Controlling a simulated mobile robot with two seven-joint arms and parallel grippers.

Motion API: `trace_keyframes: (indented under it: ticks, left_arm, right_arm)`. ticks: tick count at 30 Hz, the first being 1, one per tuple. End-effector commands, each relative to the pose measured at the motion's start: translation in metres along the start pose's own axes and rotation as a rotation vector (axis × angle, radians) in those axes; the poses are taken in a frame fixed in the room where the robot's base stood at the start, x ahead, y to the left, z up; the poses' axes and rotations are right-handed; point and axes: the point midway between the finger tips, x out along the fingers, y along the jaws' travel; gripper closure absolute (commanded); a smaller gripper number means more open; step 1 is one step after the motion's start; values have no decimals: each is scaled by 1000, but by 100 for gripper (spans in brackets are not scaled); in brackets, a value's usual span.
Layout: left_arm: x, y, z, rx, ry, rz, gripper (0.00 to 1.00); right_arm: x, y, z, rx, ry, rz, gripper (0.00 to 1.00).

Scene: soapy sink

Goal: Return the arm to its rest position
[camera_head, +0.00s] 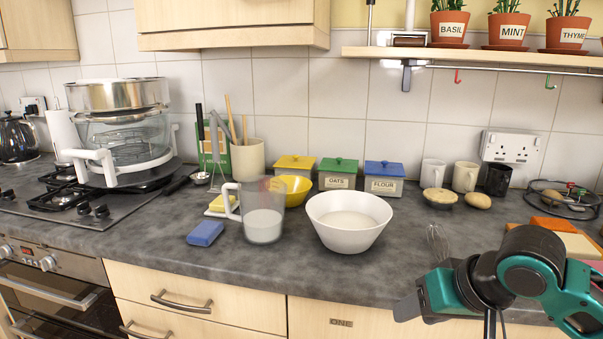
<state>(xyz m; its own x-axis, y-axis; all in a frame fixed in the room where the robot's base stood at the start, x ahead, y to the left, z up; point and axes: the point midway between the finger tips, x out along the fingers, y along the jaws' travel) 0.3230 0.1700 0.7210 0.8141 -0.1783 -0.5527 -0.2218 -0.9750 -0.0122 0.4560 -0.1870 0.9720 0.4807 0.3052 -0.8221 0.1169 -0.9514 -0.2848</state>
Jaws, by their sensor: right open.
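My right arm comes in at the lower right, teal and black. Its gripper (408,304) is open and empty, in front of the counter's front edge, right of and below the white bowl. The white bowl (340,240) holds something white. A clear measuring jug (265,222) with white contents stands to its left. The wires of a whisk (436,240) show just above my right arm; the rest of it is hidden. My left gripper is out of view.
A blue sponge (205,233) lies near the counter's front edge. A yellow bowl (293,187) and several lidded tins, among them a blue flour tin (384,180), stand behind. Mugs (466,176) stand at the back right. Grey counter (300,275) in front of the bowl is clear.

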Motion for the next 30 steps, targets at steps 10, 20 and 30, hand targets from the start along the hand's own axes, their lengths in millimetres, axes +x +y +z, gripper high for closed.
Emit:
trace_keyframes:
  ticks: [10, 20, 30]
  left_arm:
    - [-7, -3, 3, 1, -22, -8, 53]
    - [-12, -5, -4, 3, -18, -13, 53]
    - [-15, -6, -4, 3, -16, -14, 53]
  right_arm:
    - [95, -13, 52, -49, 233, -149, 54]
    - [136, 22, 160, -144, 395, 11, 54]
    - [132, 42, 240, -275, 409, 162, 54]
